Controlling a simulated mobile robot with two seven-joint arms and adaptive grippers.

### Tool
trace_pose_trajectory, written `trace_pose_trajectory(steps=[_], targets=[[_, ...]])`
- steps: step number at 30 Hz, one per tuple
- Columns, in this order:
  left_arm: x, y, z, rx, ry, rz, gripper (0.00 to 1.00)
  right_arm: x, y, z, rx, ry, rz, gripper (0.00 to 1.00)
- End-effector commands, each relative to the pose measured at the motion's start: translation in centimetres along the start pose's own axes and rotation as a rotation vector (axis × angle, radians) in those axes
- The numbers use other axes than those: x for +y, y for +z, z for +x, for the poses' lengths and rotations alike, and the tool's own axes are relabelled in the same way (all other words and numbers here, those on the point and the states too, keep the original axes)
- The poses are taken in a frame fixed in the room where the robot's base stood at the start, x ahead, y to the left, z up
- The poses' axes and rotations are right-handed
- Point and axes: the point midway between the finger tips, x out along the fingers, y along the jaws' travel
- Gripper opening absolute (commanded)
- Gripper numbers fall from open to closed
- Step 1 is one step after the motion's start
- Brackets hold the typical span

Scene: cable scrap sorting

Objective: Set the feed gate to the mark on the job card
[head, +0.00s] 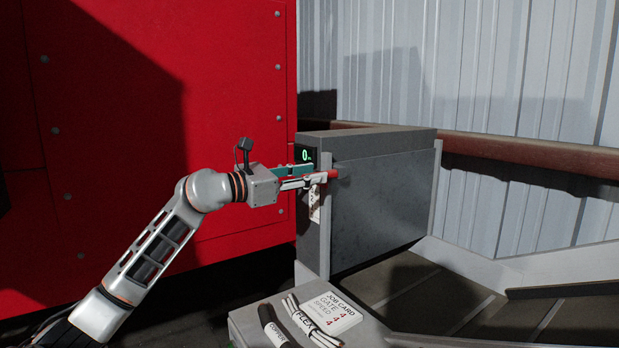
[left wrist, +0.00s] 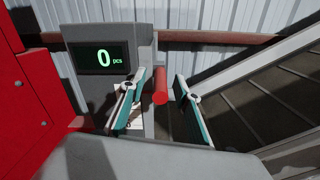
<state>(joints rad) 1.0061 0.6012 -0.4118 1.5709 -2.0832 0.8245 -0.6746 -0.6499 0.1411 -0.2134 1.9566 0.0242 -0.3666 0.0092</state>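The red gate handle (head: 332,174) sticks out from the front edge of the grey feed housing (head: 375,205). A pale scale strip (head: 315,204) hangs below it; its marks are too small to read. The job card (head: 331,312) lies on the ledge below and reads gate 4, speed 4. My left gripper (head: 305,178) is at the handle. In the left wrist view the red handle (left wrist: 160,86) lies between the two open fingers, with gaps on both sides. My right gripper is not in view.
A green display (head: 307,155) on the housing reads 0 pcs. Labelled cable pieces, copper (head: 276,328) and flex (head: 310,322), lie beside the card. A dark conveyor (head: 430,300) runs to the right. A red panel (head: 220,90) stands behind my left arm.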

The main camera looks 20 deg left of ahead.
Motion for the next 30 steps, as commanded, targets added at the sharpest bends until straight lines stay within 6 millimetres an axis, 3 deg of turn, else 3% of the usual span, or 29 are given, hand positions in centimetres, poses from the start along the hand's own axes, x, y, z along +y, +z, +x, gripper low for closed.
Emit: trace_pose_trajectory(steps=[10,24,30], targets=[[-0.1,-0.5,-0.9,0.007,-0.001,-0.001,0.32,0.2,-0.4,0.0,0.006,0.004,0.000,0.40],[0.0,-0.4,-9.7,0.007,-0.001,0.000,0.32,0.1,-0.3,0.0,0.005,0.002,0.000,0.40],[0.0,-0.3,-11.6,0.005,-0.001,-0.001,0.32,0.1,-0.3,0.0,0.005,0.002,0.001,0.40]])
